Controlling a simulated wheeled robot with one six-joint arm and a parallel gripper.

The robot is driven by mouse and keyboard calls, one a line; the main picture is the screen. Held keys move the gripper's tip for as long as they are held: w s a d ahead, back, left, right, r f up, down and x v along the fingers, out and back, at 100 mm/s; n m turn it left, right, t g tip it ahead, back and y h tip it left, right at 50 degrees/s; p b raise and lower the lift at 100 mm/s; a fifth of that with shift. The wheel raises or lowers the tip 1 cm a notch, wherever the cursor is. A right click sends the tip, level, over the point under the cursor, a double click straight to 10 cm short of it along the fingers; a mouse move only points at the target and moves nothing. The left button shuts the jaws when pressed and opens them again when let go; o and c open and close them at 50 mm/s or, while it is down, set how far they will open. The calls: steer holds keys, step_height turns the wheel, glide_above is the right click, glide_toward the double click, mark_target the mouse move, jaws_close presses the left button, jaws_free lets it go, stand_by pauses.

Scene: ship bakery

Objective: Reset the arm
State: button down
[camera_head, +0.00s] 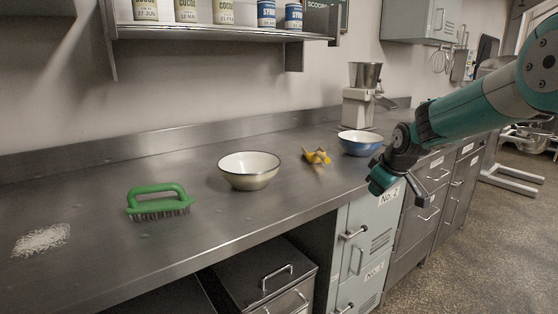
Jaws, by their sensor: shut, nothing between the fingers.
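My arm (478,108) is green and grey and reaches in from the right edge. My gripper (378,188) hangs just past the front edge of the steel counter, in front of the blue bowl. It is shut and holds nothing. The fingertips are small and dark in this view.
A blue bowl (360,142), a yellow item (316,156), a cream bowl (249,169), a green brush (158,201) and a white granular patch (41,240) lie along the steel counter (130,262). A grinder (360,97) stands behind. A shelf (210,33) with tins hangs above.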

steer(key=s+a+r+g+y+p, duration=0.1)
steer(key=s+a+r, duration=0.25)
steer(key=s, duration=0.25)
steer(key=s+a+r+p, duration=0.2)
steer(key=s+a+r, duration=0.15)
steer(key=s, duration=0.25)
steer(key=s+a+r+g+y+p, duration=0.1)
steer(key=s+a+r, duration=0.1)
steer(key=s+r, duration=0.3)
steer(key=s+a+r+g+p, duration=0.1)
steer(key=s+g, duration=0.1)
steer(key=s, duration=1)
steer(key=s+a+r+g+y+p, duration=0.1)
steer(key=s+a+p, duration=0.1)
steer(key=s, duration=1)
steer(key=shift+s+a+m+g+p, duration=0.15)
steer(key=shift+m+g+p, duration=0.15)
steer(key=shift+m+g, duration=0.1)
